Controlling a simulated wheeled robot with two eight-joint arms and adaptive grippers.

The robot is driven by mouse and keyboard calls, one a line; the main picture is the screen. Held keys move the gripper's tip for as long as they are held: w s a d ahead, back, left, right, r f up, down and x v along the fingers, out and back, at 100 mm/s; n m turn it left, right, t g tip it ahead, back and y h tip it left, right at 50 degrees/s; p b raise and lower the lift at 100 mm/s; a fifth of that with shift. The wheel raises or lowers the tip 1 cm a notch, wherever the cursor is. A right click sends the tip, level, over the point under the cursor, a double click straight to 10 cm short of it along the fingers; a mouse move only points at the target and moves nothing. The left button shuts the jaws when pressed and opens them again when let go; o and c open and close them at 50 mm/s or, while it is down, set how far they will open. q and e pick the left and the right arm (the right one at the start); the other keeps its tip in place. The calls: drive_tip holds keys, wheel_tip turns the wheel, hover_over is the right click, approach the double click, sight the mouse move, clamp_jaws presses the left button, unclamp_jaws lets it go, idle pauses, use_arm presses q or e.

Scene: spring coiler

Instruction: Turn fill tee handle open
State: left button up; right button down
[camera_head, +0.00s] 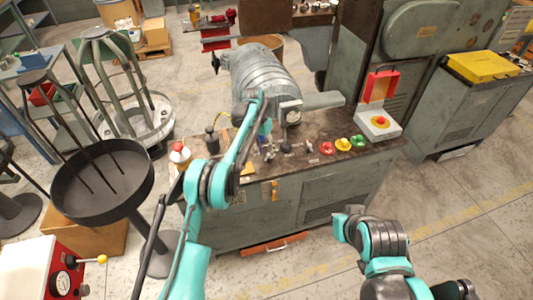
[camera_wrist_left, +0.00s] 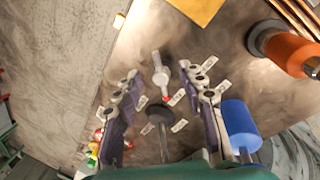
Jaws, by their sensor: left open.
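My left gripper (camera_head: 266,148) is over the bench top of the coiling machine. It is small in the head view. In the left wrist view the left gripper (camera_wrist_left: 158,100) is open, with one finger on each side of a small silver handle (camera_wrist_left: 160,72) with a red spot at its base. A dark round knob (camera_wrist_left: 160,114) on a stem also lies between the fingers, nearer the palm. No finger visibly touches either one. I cannot tell for certain which is the fill tee handle.
A blue knob (camera_wrist_left: 239,125) stands close beside the right finger, and an orange knob (camera_wrist_left: 288,49) is farther right. Red (camera_head: 327,148), yellow (camera_head: 343,145) and green (camera_head: 358,141) buttons line the bench. A grey motor housing (camera_head: 262,75) rises behind.

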use_arm(q)
wheel_tip(320, 180, up, 10)
drive_tip(key=a, duration=0.1)
drive_tip(key=shift+w+a, duration=0.4)
drive_tip(key=shift+w, duration=0.05)
wheel_tip(320, 180, up, 12)
drive_tip(key=n+t, duration=0.2)
hover_over(262, 160)
drive_tip(key=s+a, duration=0.5)
drive_tip(key=s+a+r+n+t, duration=0.1)
drive_tip(key=s+a+r, duration=0.15)
drive_tip(key=s, duration=0.25)
drive_tip(key=s+a+r+t, duration=0.1)
drive_tip(key=s+r, duration=0.2)
drive_tip(key=s, duration=0.3)
drive_tip(key=s+a+f+n+t, duration=0.1)
drive_tip(key=s+a+f, duration=0.1)
drive_tip(key=s, duration=0.6)
drive_tip(key=s+a+f+t+y, duration=0.1)
drive_tip(key=s+a+f, duration=0.1)
drive_tip(key=s+f, duration=0.3)
drive_tip(key=s+a+f+n+t+y, duration=0.1)
drive_tip(key=s+a+f+t, duration=0.1)
drive_tip(key=s, duration=0.9)
drive_tip(key=shift+s+f+n, duration=0.25)
drive_tip(key=shift+f+n, duration=0.05)
drive_tip(key=shift+f, duration=0.45)
